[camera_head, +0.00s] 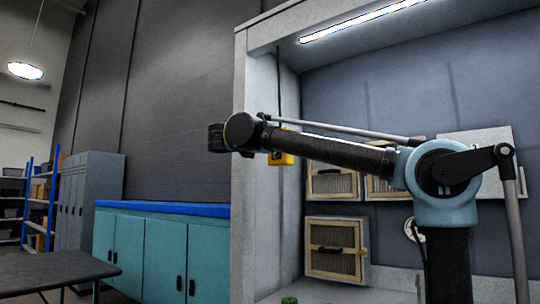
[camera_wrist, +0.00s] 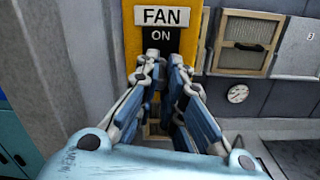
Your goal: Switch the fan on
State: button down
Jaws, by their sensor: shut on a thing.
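The fan switch is a yellow box with a white FAN plate (camera_wrist: 164,16) and a black ON label (camera_wrist: 161,37), filling the top middle of the wrist view. In the head view, a small part of the yellow switch box (camera_head: 286,158) shows below my arm, against the pale side wall. My gripper (camera_wrist: 165,62) is at the switch box, just below the ON label, with one finger on each side of its middle. It is shut on the switch; the gripped part is mostly hidden between the fingers. My arm hides the gripper in the head view.
Vent boxes (camera_head: 333,247) and a round gauge (camera_wrist: 238,93) are on the booth's back wall. A teal cabinet (camera_head: 145,250) with a blue top stands left of the booth. A dark table (camera_head: 50,270) is at the lower left. The booth's side wall (camera_head: 258,200) is close to my gripper.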

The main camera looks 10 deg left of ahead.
jog(key=shift+w+r+g+y, duration=0.15)
jog(key=shift+r+g+y, duration=0.45)
jog(key=shift+g, duration=0.7)
jog(key=shift+w+r+g+y, duration=0.1)
jog(key=shift+r+g+y, duration=0.45)
jog(key=shift+g, duration=0.75)
jog(key=shift+r, duration=0.15)
jog(key=c, duration=1.7)
grip_release()
jog(key=shift+w, duration=0.1)
jog(key=shift+o, duration=0.2)
jog(key=shift+d, duration=0.15)
jog(key=v, duration=1.1)
jog(key=shift+s+a+r, duration=0.2)
jog(key=shift+s+a, duration=0.05)
jog(key=shift+s, duration=0.05)
